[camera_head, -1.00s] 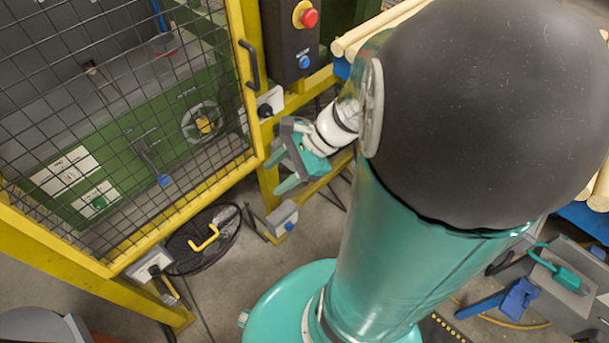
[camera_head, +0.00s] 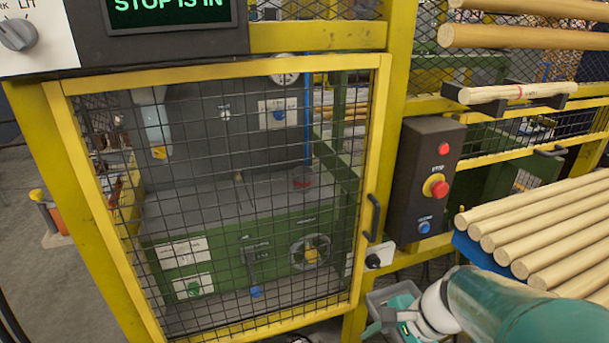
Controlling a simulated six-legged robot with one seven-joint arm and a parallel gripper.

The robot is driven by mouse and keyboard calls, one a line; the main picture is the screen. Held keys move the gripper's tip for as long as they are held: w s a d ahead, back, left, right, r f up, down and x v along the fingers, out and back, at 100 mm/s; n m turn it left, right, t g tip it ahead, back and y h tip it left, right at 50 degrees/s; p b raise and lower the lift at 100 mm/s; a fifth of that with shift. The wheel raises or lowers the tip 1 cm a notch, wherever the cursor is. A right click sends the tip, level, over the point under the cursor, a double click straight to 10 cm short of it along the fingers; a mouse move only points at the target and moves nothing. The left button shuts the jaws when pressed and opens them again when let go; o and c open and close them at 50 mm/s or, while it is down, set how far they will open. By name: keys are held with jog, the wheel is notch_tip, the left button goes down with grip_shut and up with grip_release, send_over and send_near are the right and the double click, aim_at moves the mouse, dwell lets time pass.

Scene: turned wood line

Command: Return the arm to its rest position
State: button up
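My arm (camera_head: 510,305), teal with a white wrist, reaches in from the lower right corner. My gripper (camera_head: 383,322) is at the bottom edge, below the handle side of the yellow-framed mesh door. It is small and partly cut off, so I cannot tell whether its fingers are apart. No held object shows. A grey box-like shape (camera_head: 378,298) lies right behind it.
The mesh door (camera_head: 377,120) is closed in front of a green machine (camera_head: 220,240). A dark control box (camera_head: 425,175) with a red stop button (camera_head: 436,187) hangs right of it. Pale wood rods (camera_head: 545,225) lie on a blue-edged rack close above my arm.

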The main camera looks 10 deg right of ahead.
notch_tip(320, 180, up, 12)
jog(key=a+n+t+h, duration=0.1)
jog(key=n+h, duration=0.2)
jog(key=n, duration=0.4)
jog(key=s+a+n+t+h, duration=0.1)
jog(key=a+n+t+h, duration=0.1)
jog(key=n, duration=0.5)
jog(key=shift+s+f+n+t+h, duration=0.2)
jog(key=shift+n+t+h, duration=0.1)
jog(key=shift+n+h, duration=0.1)
jog(key=shift+c, duration=0.3)
